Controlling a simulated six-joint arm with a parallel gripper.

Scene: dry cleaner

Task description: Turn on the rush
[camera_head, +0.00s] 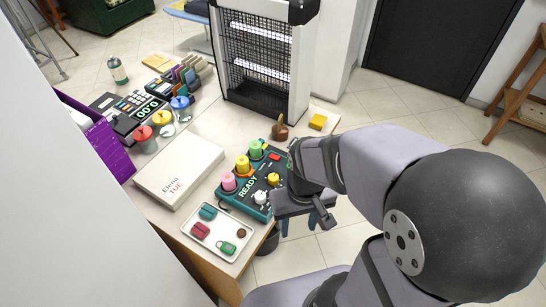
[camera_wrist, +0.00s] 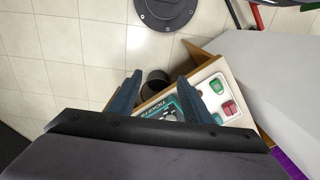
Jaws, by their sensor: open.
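A teal control box (camera_head: 250,203) with a lit READY display stands at the front right of the counter. It carries pink (camera_head: 228,182), yellow (camera_head: 242,165) and green (camera_head: 255,150) domed buttons, a small yellow knob (camera_head: 273,179), a white knob (camera_head: 260,197) and a red piece at its back. I cannot read which control is labelled rush. My gripper (camera_head: 316,205) is just right of the box, apart from the knobs. In the wrist view its two fingers (camera_wrist: 158,95) are spread and empty, with part of the box (camera_wrist: 185,104) behind them, partly hidden.
A white tray (camera_head: 204,243) with several coloured tags lies in front of the box. A brown-handled stamp (camera_head: 280,130) and yellow block (camera_head: 317,122) stand behind. A bin (camera_wrist: 157,80) is below the counter edge.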

